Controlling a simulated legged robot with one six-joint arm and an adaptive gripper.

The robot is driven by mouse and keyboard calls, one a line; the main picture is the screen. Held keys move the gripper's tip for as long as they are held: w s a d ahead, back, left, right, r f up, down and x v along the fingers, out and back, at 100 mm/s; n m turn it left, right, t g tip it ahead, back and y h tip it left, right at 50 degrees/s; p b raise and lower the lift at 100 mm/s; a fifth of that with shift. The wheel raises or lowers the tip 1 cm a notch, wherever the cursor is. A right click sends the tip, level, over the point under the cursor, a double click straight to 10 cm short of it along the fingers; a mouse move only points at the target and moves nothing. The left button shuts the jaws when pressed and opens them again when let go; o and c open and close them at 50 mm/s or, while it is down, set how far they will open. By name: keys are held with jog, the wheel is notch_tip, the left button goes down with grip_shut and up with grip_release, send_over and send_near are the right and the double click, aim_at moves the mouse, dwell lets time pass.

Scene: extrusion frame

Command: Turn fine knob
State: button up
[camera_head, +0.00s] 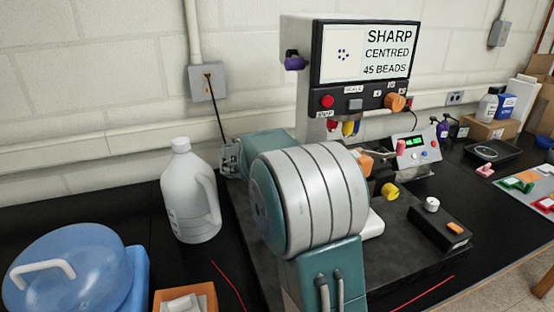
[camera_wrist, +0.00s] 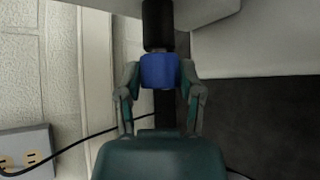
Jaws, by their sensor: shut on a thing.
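In the wrist view, a blue knob (camera_wrist: 160,70) sits on a black cylinder (camera_wrist: 158,25) under a pale housing. I take it for the fine knob, though no label on it can be read. My gripper (camera_wrist: 160,76) has one finger on each side of the blue knob and is shut on it. The instrument (camera_head: 300,82) stands behind my arm. Its screen (camera_head: 366,52) reads "SHARP CENTRED 45 BEADS".
The panel carries an orange knob (camera_head: 395,102) and a red button (camera_head: 327,101); a purple knob (camera_head: 295,62) is on the side. A white jug (camera_head: 188,195) and a blue container (camera_head: 65,270) stand left. A black cable hangs from the wall outlet (camera_head: 207,83).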

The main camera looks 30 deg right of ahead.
jog(key=shift+f, duration=0.1)
jog(key=o, duration=1.1)
jog(key=v, duration=1.2)
jog(key=shift+w, duration=0.1)
dwell(0.4)
